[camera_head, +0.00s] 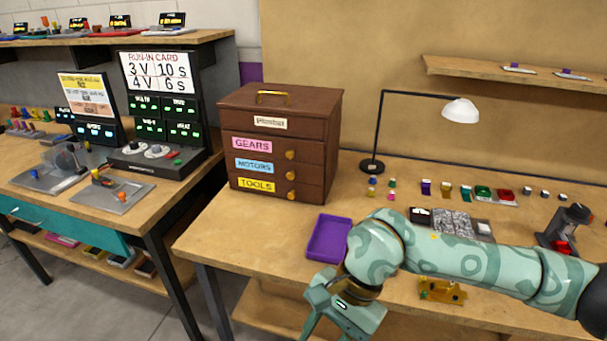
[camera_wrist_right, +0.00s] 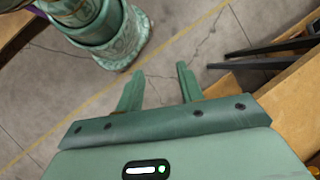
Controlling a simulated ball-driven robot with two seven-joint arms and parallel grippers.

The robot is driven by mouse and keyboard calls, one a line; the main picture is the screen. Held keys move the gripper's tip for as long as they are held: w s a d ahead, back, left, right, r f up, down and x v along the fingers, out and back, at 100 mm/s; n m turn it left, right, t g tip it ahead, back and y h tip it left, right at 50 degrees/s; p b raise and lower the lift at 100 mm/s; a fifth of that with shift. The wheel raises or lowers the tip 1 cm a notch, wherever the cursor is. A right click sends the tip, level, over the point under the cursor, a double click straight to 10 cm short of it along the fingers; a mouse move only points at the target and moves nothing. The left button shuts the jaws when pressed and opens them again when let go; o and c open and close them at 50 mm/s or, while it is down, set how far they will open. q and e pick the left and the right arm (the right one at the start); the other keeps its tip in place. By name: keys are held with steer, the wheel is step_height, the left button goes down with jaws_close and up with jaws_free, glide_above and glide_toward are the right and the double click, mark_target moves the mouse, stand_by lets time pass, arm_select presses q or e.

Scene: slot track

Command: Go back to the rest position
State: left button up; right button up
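My right arm comes in from the right in the head view, and its green gripper (camera_head: 328,325) points down in front of the table's front edge, below a purple tray (camera_head: 318,255). In the right wrist view the right gripper (camera_wrist_right: 160,70) has its two fingers apart, with nothing between them. Bare floor (camera_wrist_right: 170,30) shows beyond the fingertips. My left gripper is in neither view.
A brown drawer chest (camera_head: 262,130) and a desk lamp (camera_head: 458,110) stand at the back of the wooden table (camera_head: 235,228). Small coloured parts lie to the right. A second bench (camera_head: 25,190) with panels stands left. A table edge (camera_wrist_right: 290,105) shows close right of the gripper.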

steer(key=w+a+f+m+g+y, duration=0.1)
steer(key=w+a+m+y, duration=0.2)
steer(key=a+m+y, duration=0.45)
steer(key=w+d+f+m+t+y, duration=0.1)
steer(key=w+f+m+t+y, duration=0.45)
steer(key=m, duration=0.95)
steer(key=d+f+m+t+h, duration=0.4)
steer(key=d+f+m+t, duration=0.15)
steer(key=f+m, duration=0.35)
steer(key=d+f+m+t+h, duration=0.4)
steer(key=d+f+m, duration=0.2)
steer(key=f+m, duration=0.4)
steer(key=s+d+f+m+g+h, duration=0.2)
steer(key=s+d+f+m+h, duration=0.3)
steer(key=s+f, duration=0.5)
steer(key=s+d+f+m+g+h, duration=0.2)
steer(key=s+d+f+m+h, duration=0.1)
steer(key=s+d+f+m, duration=0.55)
steer(key=s+d+f+m+g+h, duration=0.1)
steer(key=s+d+f+m+g, duration=0.1)
steer(key=s, duration=1.1)
steer(key=s+d+f+m+g, duration=0.1)
steer(key=s+f+m+g, duration=0.2)
steer(key=s, duration=1.1)
steer(key=shift+d+f+g+h, duration=0.35)
steer(key=shift+f+g+h, duration=0.1)
steer(key=shift+g, duration=0.15)
